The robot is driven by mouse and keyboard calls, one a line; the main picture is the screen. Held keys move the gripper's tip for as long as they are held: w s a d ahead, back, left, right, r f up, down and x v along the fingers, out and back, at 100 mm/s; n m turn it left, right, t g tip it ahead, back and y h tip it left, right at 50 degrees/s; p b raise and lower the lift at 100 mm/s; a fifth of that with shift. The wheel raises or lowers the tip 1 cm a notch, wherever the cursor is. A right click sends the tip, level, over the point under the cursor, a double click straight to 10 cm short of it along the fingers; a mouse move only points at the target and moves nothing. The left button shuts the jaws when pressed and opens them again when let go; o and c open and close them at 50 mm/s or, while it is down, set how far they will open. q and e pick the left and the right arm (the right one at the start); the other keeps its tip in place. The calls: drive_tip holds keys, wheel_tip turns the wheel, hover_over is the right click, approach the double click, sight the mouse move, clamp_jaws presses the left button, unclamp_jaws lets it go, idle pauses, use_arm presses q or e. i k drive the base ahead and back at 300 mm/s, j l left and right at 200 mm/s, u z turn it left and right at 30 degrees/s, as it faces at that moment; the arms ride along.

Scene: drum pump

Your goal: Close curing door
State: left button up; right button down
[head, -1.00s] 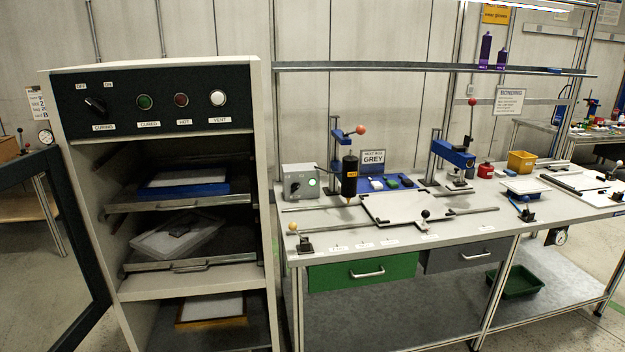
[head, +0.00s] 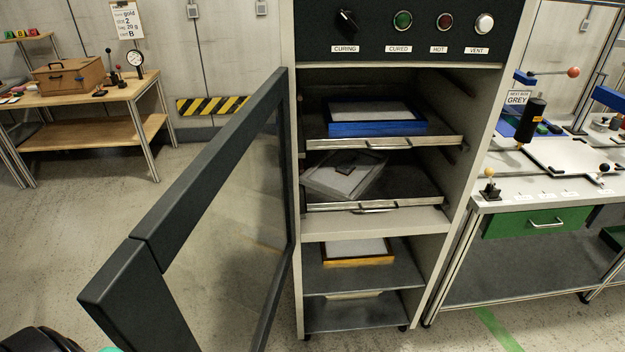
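The curing door (head: 205,170), a dark frame with a glass pane, stands wide open on the left side of the curing cabinet (head: 455,190). Its free edge points toward me at lower left. The cabinet's front is open. A blue-framed tray (head: 376,128) sits on the upper shelf, and a tilted grey tray (head: 345,178) on the shelf below. A yellow-edged frame (head: 358,261) lies in the lower compartment. A dark rounded part, perhaps of my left arm, shows at the bottom left corner, left of the door. Neither gripper can be made out.
A control panel (head: 415,32) with a knob and several buttons tops the cabinet. A workbench (head: 560,200) with a green drawer (head: 522,222) stands close on the right. A wooden table (head: 90,95) with a brown box (head: 75,77) is at back left. The floor between is clear.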

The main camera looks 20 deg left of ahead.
sight(130, 298)
drive_tip(key=j, duration=0.55)
drive_tip(key=k+j, duration=0.15)
drive_tip(key=j, duration=0.9)
drive_tip(key=k, duration=0.05)
